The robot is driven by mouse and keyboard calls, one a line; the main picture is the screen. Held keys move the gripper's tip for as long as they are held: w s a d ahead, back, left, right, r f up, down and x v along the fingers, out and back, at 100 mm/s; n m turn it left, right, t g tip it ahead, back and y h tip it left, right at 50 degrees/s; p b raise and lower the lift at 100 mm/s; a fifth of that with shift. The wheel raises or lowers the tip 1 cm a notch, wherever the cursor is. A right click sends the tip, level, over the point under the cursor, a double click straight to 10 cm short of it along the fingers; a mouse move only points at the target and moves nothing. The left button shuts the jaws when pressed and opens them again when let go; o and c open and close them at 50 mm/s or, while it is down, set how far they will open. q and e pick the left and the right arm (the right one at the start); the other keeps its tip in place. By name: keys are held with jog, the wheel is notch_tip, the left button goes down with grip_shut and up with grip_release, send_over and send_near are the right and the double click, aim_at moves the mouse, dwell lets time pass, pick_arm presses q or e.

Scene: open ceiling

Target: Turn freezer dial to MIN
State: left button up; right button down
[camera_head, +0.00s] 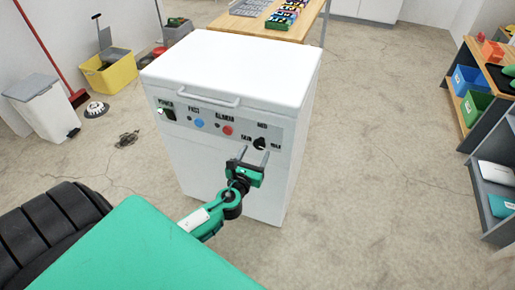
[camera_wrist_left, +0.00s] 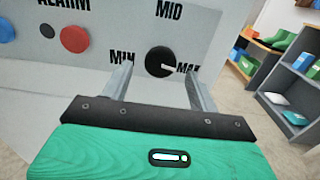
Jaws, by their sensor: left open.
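The white chest freezer (camera_head: 235,65) stands in the middle of the head view. Its front panel carries a black dial (camera_head: 260,143) at the right, which also shows in the left wrist view (camera_wrist_left: 160,61). The labels MIN, MID and MAX surround the dial, and its white mark points right, toward MAX. My left gripper (camera_head: 253,156) is open in front of the panel, just below the dial. In the left wrist view, the fingers (camera_wrist_left: 158,88) stand either side of and below the dial, with nothing between them. My right gripper is not in view.
A handle (camera_head: 208,101) juts from the lid. A shelf (camera_head: 470,130) stands at the right, with clear floor between.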

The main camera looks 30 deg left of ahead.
aim_at(258, 146)
pick_arm(q)
jog(key=shift+x, duration=1.55)
jog(key=c, duration=1)
jog(key=shift+o, duration=0.2)
